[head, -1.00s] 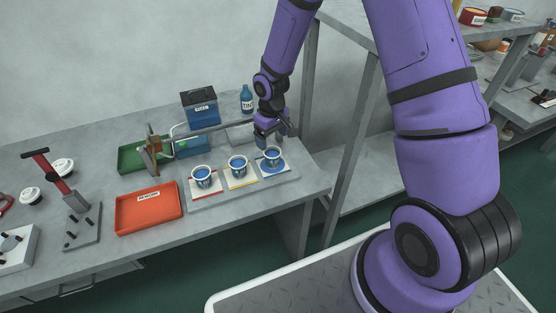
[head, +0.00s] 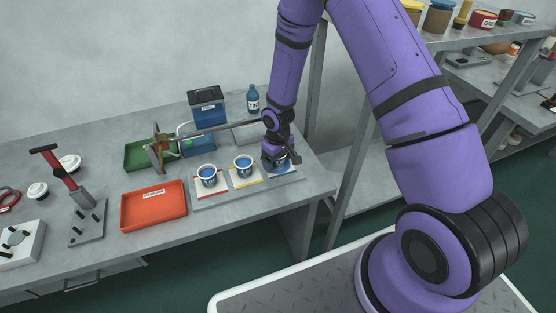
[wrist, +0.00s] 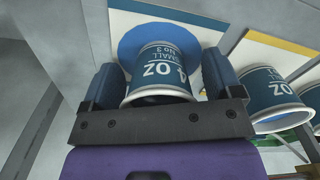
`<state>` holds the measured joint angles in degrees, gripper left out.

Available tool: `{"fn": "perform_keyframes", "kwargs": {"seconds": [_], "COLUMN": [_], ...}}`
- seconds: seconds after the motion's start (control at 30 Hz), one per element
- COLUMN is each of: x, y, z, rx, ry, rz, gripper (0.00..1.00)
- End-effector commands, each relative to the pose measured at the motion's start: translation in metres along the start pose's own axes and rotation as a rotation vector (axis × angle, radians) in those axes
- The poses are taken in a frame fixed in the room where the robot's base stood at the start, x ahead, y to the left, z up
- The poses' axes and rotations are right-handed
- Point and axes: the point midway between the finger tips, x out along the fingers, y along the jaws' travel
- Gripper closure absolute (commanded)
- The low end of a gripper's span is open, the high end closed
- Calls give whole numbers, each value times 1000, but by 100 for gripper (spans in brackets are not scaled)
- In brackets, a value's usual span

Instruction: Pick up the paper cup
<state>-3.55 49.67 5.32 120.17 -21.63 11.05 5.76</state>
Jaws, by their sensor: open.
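Three blue-and-white paper cups stand in a row on a grey tray (head: 240,194): a left cup (head: 208,177), a middle cup (head: 244,167) and a right cup on the blue-marked card, mostly hidden by my gripper in the head view. In the wrist view the right cup (wrist: 162,72) reads "4 OZ SMALL No 3" and sits between my two fingers. My gripper (wrist: 160,80) is open around this cup, one finger on each side. Whether the fingers touch it I cannot tell.
The neighbouring cup (wrist: 272,100) stands close beside the right finger. An orange bin (head: 153,207), a green tray (head: 140,154), a blue bottle (head: 253,99) and a dark box (head: 206,105) share the bench. Bare bench lies in front of the cup tray.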

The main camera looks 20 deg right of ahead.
Motion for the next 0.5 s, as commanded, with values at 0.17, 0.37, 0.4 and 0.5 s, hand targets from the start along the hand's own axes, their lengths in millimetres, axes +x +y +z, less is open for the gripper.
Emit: {"fn": "perform_keyframes", "kwargs": {"seconds": [0.17,0.37,0.4,0.5], "x": [0,0,0,0], "y": [0,0,0,0], "z": [0,0,0,0], "rx": [0,0,0,0], "ry": [0,0,0,0], "rz": [0,0,0,0], "gripper": [15,59,67,67]}}
